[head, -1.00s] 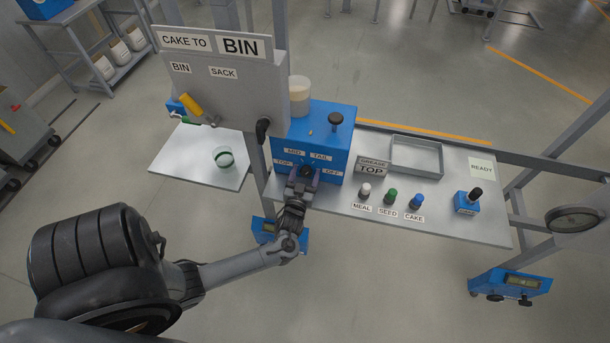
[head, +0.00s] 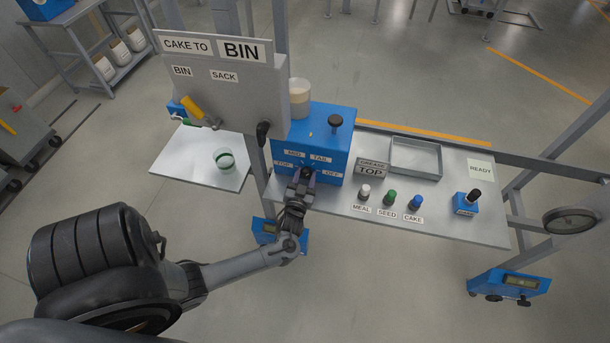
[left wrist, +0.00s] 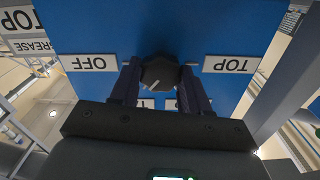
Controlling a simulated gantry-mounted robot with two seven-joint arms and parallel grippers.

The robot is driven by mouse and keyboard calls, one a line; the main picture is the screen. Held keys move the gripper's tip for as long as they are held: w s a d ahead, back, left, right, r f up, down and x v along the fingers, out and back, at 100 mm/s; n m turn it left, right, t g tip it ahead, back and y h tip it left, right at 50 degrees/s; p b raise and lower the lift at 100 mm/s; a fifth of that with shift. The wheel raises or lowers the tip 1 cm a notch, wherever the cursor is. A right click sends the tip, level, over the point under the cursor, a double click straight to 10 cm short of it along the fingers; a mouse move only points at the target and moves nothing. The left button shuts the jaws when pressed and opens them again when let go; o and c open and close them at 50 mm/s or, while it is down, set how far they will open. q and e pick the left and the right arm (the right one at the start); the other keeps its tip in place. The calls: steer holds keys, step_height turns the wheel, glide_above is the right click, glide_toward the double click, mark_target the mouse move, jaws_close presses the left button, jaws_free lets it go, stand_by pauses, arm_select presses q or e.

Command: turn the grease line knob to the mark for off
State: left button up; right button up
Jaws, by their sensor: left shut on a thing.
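The grease line knob (left wrist: 160,73) is dark and sits on the front of the blue box (head: 330,137). In the left wrist view the labels are upside down: OFF (left wrist: 88,63) is left of the knob and TOP (left wrist: 231,64) is right. The knob's short white line points down and left in that view, between straight down and the OFF label. My left gripper (head: 303,175) is shut on the knob, with one finger on each side. The labels below the knob there are mostly hidden by the gripper. My right gripper is not in view.
A grey CAKE TO BIN panel (head: 225,90) with a yellow-handled lever stands close on the left.

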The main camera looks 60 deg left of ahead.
arm_select(q)
steer(key=m+p, duration=0.3)
steer(key=m, duration=0.2)
steer(key=shift+r, duration=0.1)
steer(key=m+p, duration=0.2)
steer(key=m, duration=0.3)
steer(key=shift+m, duration=0.3)
steer(key=shift+f, duration=0.2)
steer(key=o, duration=1.1)
steer(key=shift+c, duration=0.2)
steer(key=shift+d, duration=0.1)
steer(key=p+v, duration=0.1)
steer(key=v, duration=0.9)
steer(key=shift+s+d, duration=0.25)
